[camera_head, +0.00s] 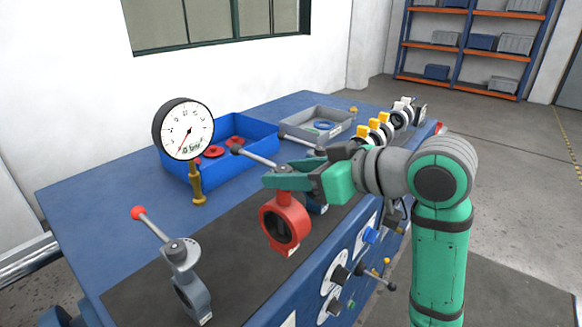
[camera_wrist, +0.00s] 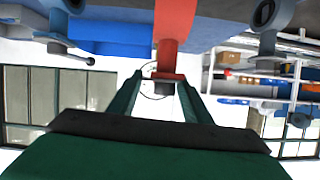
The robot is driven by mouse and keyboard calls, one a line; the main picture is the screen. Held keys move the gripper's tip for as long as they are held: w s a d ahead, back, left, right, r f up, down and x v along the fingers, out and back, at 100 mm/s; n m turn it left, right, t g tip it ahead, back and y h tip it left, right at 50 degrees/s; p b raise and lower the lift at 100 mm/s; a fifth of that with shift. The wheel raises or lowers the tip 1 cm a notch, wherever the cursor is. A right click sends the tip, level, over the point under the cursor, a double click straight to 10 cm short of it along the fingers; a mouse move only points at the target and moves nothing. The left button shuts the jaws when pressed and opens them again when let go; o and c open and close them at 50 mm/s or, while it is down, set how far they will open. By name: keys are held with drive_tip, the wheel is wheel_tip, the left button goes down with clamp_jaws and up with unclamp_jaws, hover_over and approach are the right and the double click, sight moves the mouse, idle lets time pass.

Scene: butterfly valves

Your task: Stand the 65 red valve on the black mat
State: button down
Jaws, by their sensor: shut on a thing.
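The red valve (camera_head: 286,226) has a round ring body with a dark bore and a short neck on top. My gripper (camera_head: 284,182) is shut on the top of its neck and holds it upright. The red neck also shows in the wrist view (camera_wrist: 174,25), with its top between my gripper's fingers (camera_wrist: 160,92). The black mat (camera_head: 228,262) is a dark strip along the front of the blue bench. The valve appears over the mat; I cannot tell whether its lower edge touches. The number 65 is not readable.
A grey valve (camera_head: 188,284) with a red-knobbed lever stands front left. A blue valve (camera_head: 318,203) is partly hidden behind the red one. A gauge (camera_head: 186,130), a blue bin (camera_head: 225,165), a grey tray (camera_head: 318,125) and yellow-handled valves (camera_head: 381,128) stand farther back.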

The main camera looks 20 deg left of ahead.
sight(293, 200)
drive_tip(key=shift+w+d+f, duration=0.1)
drive_tip(key=shift+w, duration=0.1)
drive_tip(key=shift+w+f, duration=0.15)
drive_tip(key=shift+f, duration=0.8)
drive_tip(key=shift+w+f, duration=0.15)
drive_tip(key=shift+f, duration=0.75)
drive_tip(key=c, duration=0.9)
unclamp_jaws()
drive_tip(key=shift+f, duration=0.2)
drive_tip(key=shift+c, duration=0.2)
drive_tip(key=shift+r, duration=0.1)
drive_tip(key=shift+d+r, duration=0.15)
drive_tip(key=v, duration=1.1)
drive_tip(key=shift+d, duration=0.25)
drive_tip(key=shift+s, duration=0.2)
